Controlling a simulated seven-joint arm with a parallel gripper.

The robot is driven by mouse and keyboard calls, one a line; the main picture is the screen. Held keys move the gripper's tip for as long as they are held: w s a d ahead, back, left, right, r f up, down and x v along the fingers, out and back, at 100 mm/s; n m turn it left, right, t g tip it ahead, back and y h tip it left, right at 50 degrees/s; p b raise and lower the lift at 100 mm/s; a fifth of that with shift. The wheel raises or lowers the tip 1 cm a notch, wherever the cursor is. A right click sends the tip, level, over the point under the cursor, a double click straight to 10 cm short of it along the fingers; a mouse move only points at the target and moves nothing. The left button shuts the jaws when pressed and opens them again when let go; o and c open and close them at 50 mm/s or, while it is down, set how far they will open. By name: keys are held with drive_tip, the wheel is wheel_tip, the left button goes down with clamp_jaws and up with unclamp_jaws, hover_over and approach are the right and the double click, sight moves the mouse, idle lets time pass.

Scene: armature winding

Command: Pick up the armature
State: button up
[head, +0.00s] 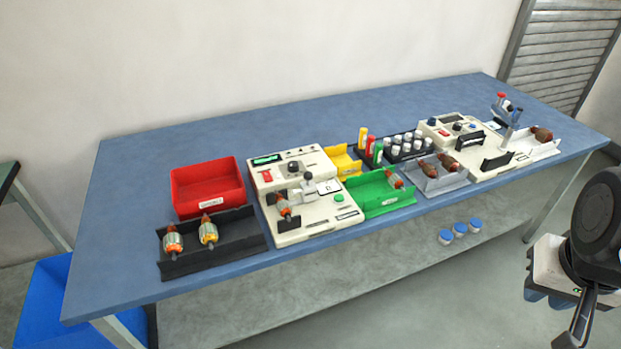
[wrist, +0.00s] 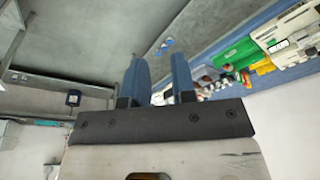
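Several armatures with copper-coloured windings lie on the blue table in the head view. Two with yellow bands, a left armature (head: 172,241) and a right armature (head: 208,232), lie in the black tray (head: 250,240) at the left. One armature (head: 284,208) is at the left cream machine (head: 320,214). Another armature (head: 394,180) is in the green tray (head: 372,190). Two darker ones (head: 447,162) lie in the grey tray (head: 440,184). One more (head: 541,134) is at the far right. My gripper (wrist: 160,70) has its blue fingers apart and empty, off the table's right front.
A red bin (head: 207,187) stands behind the black tray. A yellow bin (head: 343,161), a rack of bottles (head: 404,147) and a second machine (head: 452,130) crowd the middle and right. The table's left end is clear.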

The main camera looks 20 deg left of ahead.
drive_tip(key=o, duration=0.8)
drive_tip(key=shift+o, duration=0.2)
drive_tip(key=shift+w, duration=0.1)
drive_tip(key=w+a+n, duration=0.2)
drive_tip(key=w+a, duration=0.7)
drive_tip(key=w, duration=0.2)
drive_tip(key=n+g, duration=0.3)
drive_tip(key=n, duration=0.4)
hover_over(284, 202)
drive_tip(key=f, duration=1.7)
drive_tip(key=shift+w+d+f, duration=0.1)
drive_tip(key=shift+d+f, duration=0.1)
drive_tip(key=shift+d, duration=0.15)
drive_tip(key=shift+a+f, duration=0.2)
drive_tip(key=shift+a, duration=0.15)
